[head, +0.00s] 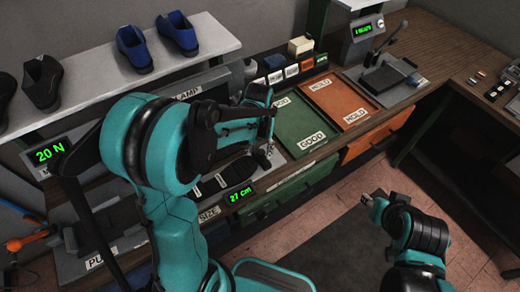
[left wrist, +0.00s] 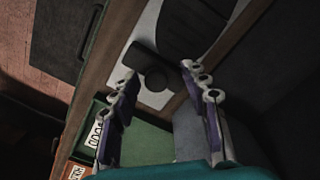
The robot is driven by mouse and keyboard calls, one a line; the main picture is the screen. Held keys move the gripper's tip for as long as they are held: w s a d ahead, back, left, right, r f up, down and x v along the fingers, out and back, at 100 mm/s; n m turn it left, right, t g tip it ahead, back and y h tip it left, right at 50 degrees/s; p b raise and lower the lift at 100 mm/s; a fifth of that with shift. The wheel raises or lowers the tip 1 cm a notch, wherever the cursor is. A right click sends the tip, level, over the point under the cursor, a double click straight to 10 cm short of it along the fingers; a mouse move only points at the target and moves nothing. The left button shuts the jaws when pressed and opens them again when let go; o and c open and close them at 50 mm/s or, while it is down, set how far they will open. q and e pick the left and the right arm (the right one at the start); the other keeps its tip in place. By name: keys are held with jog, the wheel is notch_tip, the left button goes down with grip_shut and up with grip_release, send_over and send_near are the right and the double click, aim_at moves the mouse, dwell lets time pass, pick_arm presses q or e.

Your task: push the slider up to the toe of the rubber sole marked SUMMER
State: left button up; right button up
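A dark sole (head: 236,171) lies on the pale plate of the size gauge, partly behind my left arm. Its ribbed surface also shows at the top of the left wrist view (left wrist: 196,28). A dark slider (left wrist: 143,57) with a round knob lies close to the sole's end; I cannot tell whether they touch. My left gripper (head: 268,149) is above the gauge with its fingers apart. In the left wrist view the knob shows between the fingertips, with nothing gripped. No SUMMER mark is readable. My right gripper (head: 374,198) is over the floor, far from the gauge.
The gauge display (head: 240,194) reads 27 cm. A green GOOD tray (head: 300,128) and an orange HOLD tray (head: 340,103) lie to the right. A black press (head: 385,75) stands beyond them. A shelf (head: 95,75) with dark shoes runs along the back left. A 20 N display (head: 49,153) stands left.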

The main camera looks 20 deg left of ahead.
pick_arm(q)
jog(key=shift+d, duration=0.1)
jog(key=shift+r, duration=0.2)
notch_tip(320, 180, up, 12)
jog(key=shift+f, duration=0.2)
jog(key=shift+s, duration=0.1)
dwell(0.9)
jog(key=t+b, duration=0.3)
jog(key=t, duration=0.1)
send_near(259, 155)
jog(key=s+r, duration=0.4)
jog(key=s+f+t, duration=0.1)
jog(key=s+f+m+t, duration=0.1)
jog(key=s, duration=0.1)
jog(key=s+f+t+b, duration=0.1)
jog(key=shift+s+d+f, duration=0.3)
jog(key=shift+f, duration=0.1)
